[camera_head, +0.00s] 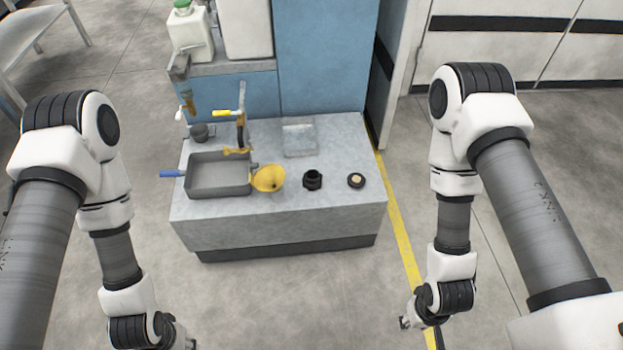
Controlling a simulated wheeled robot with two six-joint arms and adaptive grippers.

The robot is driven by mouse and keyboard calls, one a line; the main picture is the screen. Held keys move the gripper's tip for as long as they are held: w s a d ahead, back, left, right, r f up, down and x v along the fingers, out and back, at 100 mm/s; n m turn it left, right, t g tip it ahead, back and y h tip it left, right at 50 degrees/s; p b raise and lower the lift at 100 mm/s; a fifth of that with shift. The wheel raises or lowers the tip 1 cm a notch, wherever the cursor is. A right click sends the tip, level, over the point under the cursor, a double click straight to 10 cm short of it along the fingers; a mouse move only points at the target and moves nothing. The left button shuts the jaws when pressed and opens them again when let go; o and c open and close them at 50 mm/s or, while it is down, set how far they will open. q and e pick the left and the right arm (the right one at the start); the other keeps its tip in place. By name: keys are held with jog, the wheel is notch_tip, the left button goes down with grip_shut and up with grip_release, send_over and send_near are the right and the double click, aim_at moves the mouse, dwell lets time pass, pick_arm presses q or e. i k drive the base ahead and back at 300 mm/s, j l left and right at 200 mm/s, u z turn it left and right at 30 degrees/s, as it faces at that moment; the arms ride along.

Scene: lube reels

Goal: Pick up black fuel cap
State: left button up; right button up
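Two small black things sit near the front right of the grey workbench top (340,205). One is a taller black cylindrical piece (313,180). The other is a low round black piece with a tan centre (356,181), to its right. I cannot tell for certain which is the fuel cap. My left gripper (188,344) is at the bottom edge, mostly cut off, in front of the bench. My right gripper (405,322) is low at the right, beyond the bench's right side. Both are far from the black pieces, and their fingers are too small to read.
A yellow funnel (268,179) and a grey tray (218,188) stand left of the black pieces. A clear square dish (299,139) is behind them. Floor in front is clear.

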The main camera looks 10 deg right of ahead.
aim_at(357, 180)
jog(key=i+l+u, duration=0.25)
jog(key=i, duration=0.15)
jog(key=i+l+u, duration=0.2)
jog(key=i+l, duration=0.1)
jog(key=i, duration=0.1)
